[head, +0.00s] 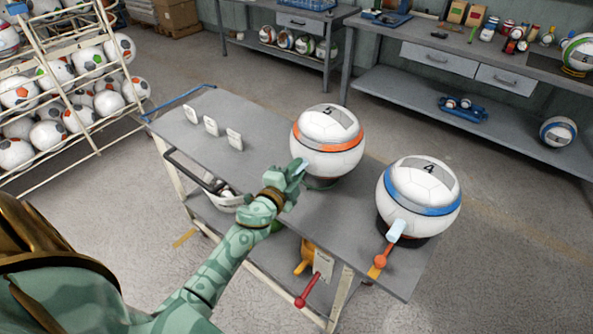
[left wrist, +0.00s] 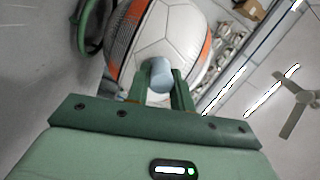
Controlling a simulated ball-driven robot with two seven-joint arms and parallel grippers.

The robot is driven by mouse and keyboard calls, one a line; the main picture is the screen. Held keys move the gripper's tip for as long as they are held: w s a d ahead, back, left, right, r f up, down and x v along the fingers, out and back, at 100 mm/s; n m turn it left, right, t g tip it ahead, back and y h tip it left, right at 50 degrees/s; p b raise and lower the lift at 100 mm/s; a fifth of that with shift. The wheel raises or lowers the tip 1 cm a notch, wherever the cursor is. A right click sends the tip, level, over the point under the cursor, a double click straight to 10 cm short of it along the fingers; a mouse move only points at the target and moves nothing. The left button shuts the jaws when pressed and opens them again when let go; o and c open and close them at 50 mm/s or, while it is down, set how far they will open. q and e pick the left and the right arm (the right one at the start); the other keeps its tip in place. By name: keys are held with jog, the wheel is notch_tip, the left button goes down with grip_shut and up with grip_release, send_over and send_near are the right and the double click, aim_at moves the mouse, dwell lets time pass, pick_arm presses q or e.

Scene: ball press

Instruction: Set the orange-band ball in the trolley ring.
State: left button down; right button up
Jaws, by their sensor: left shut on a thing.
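The orange-band ball (head: 326,154), white with a grey patch marked 5, is over the trolley top (head: 262,160). In the left wrist view the same ball (left wrist: 160,38) fills the top middle. A pale blue stub (left wrist: 161,75) on its near side is between the fingers of my left gripper (left wrist: 158,90), which is shut on it. In the head view this gripper (head: 291,174) is at the ball's lower left. A dark and green ring (head: 322,184) shows under the ball, mostly hidden; it also shows in the left wrist view (left wrist: 91,27). I cannot tell whether the ball touches it. My right gripper is not in view.
A blue-band ball (head: 419,195) marked 4 sits in a black holder on the trolley's right end, with a pale blue stub (head: 397,230) and an orange-knobbed lever (head: 380,261) in front. Several white cards (head: 211,126) stand at the back left. A ball rack (head: 85,142) is left.

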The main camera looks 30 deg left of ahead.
pick_arm(q)
jog(key=shift+f, duration=0.2)
jog(key=c, duration=1.2)
grip_release()
jog(key=shift+c, duration=0.2)
jog(key=shift+r, duration=0.15)
